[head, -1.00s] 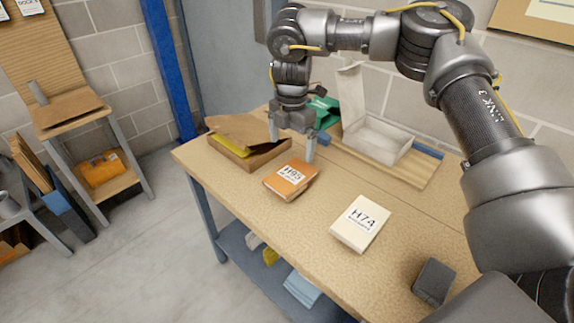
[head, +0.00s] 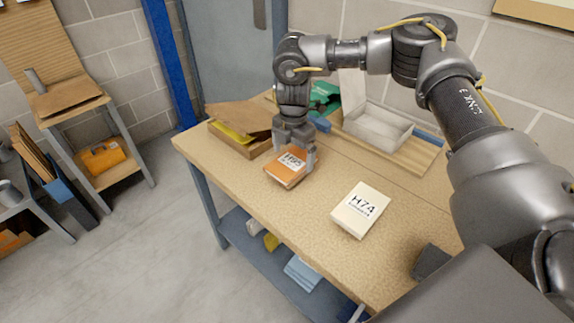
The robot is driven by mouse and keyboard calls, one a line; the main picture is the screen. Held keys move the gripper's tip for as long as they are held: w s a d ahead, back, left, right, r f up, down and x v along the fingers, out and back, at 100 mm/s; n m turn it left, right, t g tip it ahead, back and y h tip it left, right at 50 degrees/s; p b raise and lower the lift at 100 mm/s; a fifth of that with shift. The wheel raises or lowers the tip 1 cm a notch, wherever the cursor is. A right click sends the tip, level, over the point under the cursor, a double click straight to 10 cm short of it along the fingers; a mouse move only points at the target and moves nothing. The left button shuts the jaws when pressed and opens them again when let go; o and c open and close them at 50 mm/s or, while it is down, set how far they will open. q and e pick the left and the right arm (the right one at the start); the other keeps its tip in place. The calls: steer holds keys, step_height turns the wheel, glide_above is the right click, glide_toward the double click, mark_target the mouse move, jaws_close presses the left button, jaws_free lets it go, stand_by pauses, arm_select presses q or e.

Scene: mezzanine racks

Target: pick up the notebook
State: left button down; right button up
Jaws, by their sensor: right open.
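An orange notebook-like block (head: 284,175) with a white label, seemingly reading H95, lies flat on the wooden workbench (head: 245,196). A cream block (head: 350,224) labelled H74 lies nearer, to its right. My right gripper (head: 295,160) is open and points down over the far part of the orange one. One finger is on each side of it; the gripper hides part of its far end. I cannot tell whether the fingers touch it. My left gripper is not in view.
An open cardboard box (head: 236,146) with something yellow inside stands left of the gripper. A white open box (head: 378,128) stands at the back right. A dark grey block (head: 430,261) is at the near right. The bench's near left part is clear.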

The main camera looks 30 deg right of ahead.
mark_target(292, 164)
steer(key=shift+f, duration=1.15)
steer(key=c, duration=1)
steer(key=shift+r, duration=0.1)
